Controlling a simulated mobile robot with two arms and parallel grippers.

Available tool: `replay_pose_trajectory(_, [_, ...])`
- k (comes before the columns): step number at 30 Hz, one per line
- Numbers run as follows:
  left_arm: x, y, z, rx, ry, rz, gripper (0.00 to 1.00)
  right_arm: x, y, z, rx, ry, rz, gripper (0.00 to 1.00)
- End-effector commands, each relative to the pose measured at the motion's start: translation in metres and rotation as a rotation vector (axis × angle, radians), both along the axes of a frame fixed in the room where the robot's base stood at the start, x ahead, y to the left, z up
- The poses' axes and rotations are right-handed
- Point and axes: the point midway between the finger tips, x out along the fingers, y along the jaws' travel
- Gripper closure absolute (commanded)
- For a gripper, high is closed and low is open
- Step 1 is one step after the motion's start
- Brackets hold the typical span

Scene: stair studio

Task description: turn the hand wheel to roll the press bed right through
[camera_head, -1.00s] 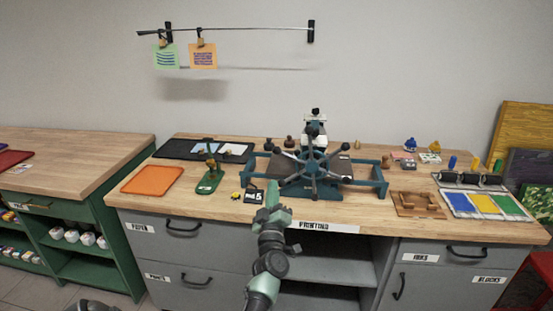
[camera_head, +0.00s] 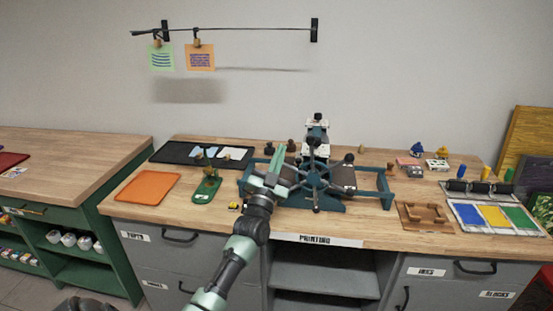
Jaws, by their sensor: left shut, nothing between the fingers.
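The printing press (camera_head: 388,186) stands in the middle of the wooden bench, with a teal frame and side rails. Its dark hand wheel (camera_head: 316,180) faces me, with several knobbed spokes around a central hub. A dark part of the press bed (camera_head: 342,175) shows behind the wheel, to its right; the rest is hidden by the wheel and my arm. My left gripper (camera_head: 281,156) is shut and empty, pointing up and away at the wheel's left side. I cannot tell whether it touches a spoke. My right gripper is out of view.
Left of the press lie a green stand (camera_head: 206,188), an orange tray (camera_head: 147,187) and a black tray (camera_head: 178,153). A wooden jig (camera_head: 424,215) and an ink tray (camera_head: 492,218) with rollers lie right. Two prints hang on the wall rail (camera_head: 240,30).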

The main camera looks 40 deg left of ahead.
Motion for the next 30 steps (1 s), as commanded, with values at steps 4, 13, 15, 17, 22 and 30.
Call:
replay_pose_trajectory(4, [-0.001,0.007,-0.021,-0.001,0.006,-0.001,1.0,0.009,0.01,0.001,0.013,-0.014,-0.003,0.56])
replay_pose_trajectory(13, [-0.001,0.011,-0.03,-0.004,0.004,0.0,1.0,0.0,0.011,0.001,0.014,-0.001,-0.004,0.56])
replay_pose_trajectory(15, [-0.001,0.011,-0.03,-0.004,0.004,0.0,1.0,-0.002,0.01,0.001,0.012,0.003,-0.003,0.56])
replay_pose_trajectory(17, [-0.002,0.011,-0.03,-0.004,0.004,0.0,1.0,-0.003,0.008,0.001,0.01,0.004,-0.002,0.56])
replay_pose_trajectory(22, [-0.002,0.011,-0.031,-0.01,0.0,-0.001,1.0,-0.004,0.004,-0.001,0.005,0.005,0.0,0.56])
replay_pose_trajectory(30, [-0.003,0.014,-0.038,-0.054,-0.025,0.0,1.0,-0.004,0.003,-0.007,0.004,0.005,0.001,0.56])
